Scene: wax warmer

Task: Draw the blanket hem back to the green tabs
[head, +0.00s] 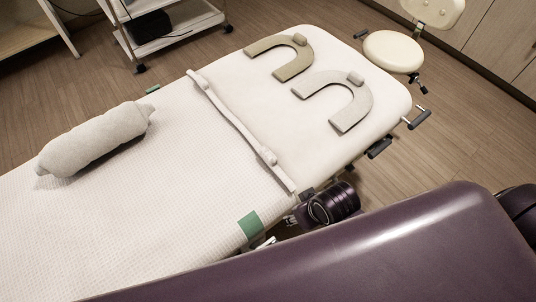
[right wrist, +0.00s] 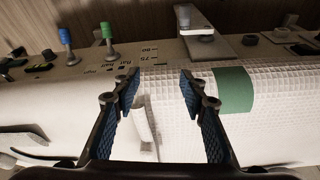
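The white waffle blanket (head: 120,225) covers the left part of the padded bed. Its raised hem (head: 232,118) runs across the bed, right of both green tabs. The near green tab (head: 250,223) lies on the near bed edge; the far green tab (head: 152,89) is at the far edge, partly hidden. In the right wrist view my right gripper (right wrist: 158,80) is open, with blue-padded fingers apart. The hem end (right wrist: 147,127) shows in the gap between them, not gripped; contact is unclear. The near green tab (right wrist: 234,90) is right of the fingers there. My left gripper is not in view.
A grey bolster (head: 95,138) lies on the blanket. Two U-shaped cushions, beige (head: 278,56) and grey (head: 337,99), lie on the bare bed end. A stool (head: 393,51) and a wheeled trolley (head: 170,25) stand beyond.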

